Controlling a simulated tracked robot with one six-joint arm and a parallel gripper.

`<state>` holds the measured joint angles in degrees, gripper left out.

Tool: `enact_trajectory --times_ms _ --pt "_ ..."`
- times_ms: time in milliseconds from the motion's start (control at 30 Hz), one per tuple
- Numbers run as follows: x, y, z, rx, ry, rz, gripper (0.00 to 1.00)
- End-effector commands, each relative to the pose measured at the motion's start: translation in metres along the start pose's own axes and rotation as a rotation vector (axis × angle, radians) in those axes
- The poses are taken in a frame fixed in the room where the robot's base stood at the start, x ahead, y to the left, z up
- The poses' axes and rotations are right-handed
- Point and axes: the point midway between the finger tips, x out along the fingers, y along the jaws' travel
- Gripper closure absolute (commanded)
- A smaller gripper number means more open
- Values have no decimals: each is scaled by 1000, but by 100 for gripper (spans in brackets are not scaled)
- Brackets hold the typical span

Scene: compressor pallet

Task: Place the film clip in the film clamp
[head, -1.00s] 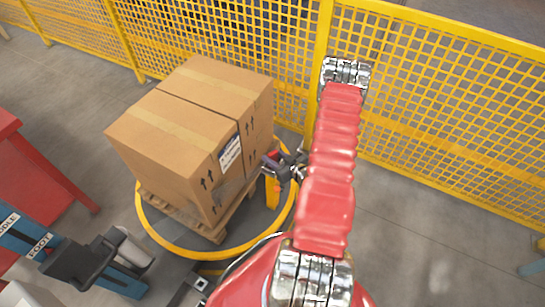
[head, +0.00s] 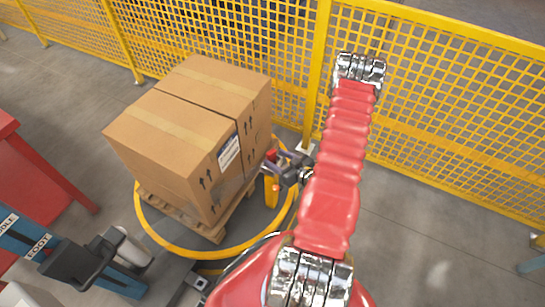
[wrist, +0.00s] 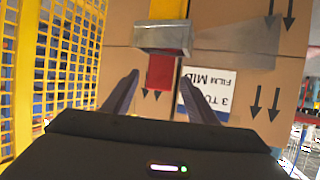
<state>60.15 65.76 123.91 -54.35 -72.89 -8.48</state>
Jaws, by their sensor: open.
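The film clip, a red block (wrist: 161,74), stands in the mouth of the grey metal film clamp (wrist: 163,38) in the wrist view, which shows the scene upside down. In the head view the red clip (head: 271,154) shows on top of the clamp's yellow post (head: 271,190), beside the boxes. My gripper (wrist: 157,84) is open, with one dark finger on each side of the clip and gaps between, touching neither side. In the head view my gripper (head: 283,171) is just right of the clip. How deep the clip sits is hidden.
Cardboard boxes (head: 190,125) with a white label stand on a wooden pallet (head: 212,228) inside a yellow floor ring (head: 150,227). A yellow mesh fence (head: 430,120) runs close behind. A blue machine (head: 122,284) stands at lower left. Floor at right is free.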

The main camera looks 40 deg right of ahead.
Motion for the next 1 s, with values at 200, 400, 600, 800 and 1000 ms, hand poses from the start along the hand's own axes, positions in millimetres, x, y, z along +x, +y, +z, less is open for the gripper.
enact_trajectory --times_ms 200,400,600,800,1000 --pt "-34 1 0 2 0 3 47" --pt "-60 1 0 1 1 3 47" --pt "-78 0 0 1 1 2 47" --pt "-82 0 0 -1 1 0 47" --pt "-82 0 0 -1 1 -1 47"
